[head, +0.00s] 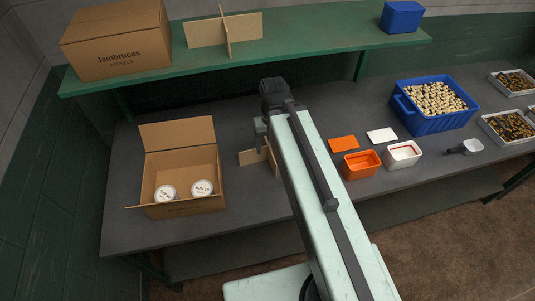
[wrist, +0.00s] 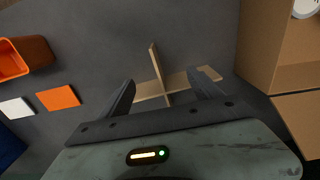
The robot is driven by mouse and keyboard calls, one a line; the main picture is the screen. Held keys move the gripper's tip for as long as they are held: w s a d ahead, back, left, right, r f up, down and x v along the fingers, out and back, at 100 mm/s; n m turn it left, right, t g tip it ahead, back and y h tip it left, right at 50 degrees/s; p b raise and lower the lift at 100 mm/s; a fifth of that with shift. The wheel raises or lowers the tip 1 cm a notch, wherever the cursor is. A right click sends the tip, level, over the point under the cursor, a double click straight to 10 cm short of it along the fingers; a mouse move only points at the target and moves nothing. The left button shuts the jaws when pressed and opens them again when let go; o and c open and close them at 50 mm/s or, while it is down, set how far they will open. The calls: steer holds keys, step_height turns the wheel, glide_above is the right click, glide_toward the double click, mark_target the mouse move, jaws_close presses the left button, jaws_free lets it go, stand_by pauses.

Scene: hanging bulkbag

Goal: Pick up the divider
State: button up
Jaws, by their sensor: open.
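A tan cardboard divider (head: 249,157), two panels crossed at right angles, stands on the grey table just right of the open carton. My arm partly hides it in the head view. In the wrist view the divider (wrist: 155,64) lies ahead of my fingers, its crossing between their lines. My gripper (wrist: 161,78) is open and empty, its fingers to either side of the crossing; I cannot tell if they touch it. In the head view my gripper (head: 261,128) hangs over the divider. A second crossed divider (head: 222,32) stands on the green shelf.
The open carton (head: 180,180) holds two white-lidded tubs. Orange (head: 361,166) and white (head: 403,154) containers with flat lids sit right of my arm. A blue crate (head: 432,104) stands beyond. The green shelf (head: 300,48) with a closed carton (head: 117,38) overhangs the back.

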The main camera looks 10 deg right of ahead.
mark_target(269, 152)
steer(key=shift+f, duration=0.1)
steer(key=c, duration=0.4)
step_height(269, 152, down, 3)
steer(key=b, duration=0.3)
steer(key=shift+f+b, duration=0.2)
steer(key=shift+b, duration=0.15)
steer(key=c, duration=0.5)
steer(key=shift+a+r, duration=0.15)
steer(key=shift+r, duration=0.1)
steer(key=shift+c, duration=0.2)
steer(key=shift+s+a, duration=0.1)
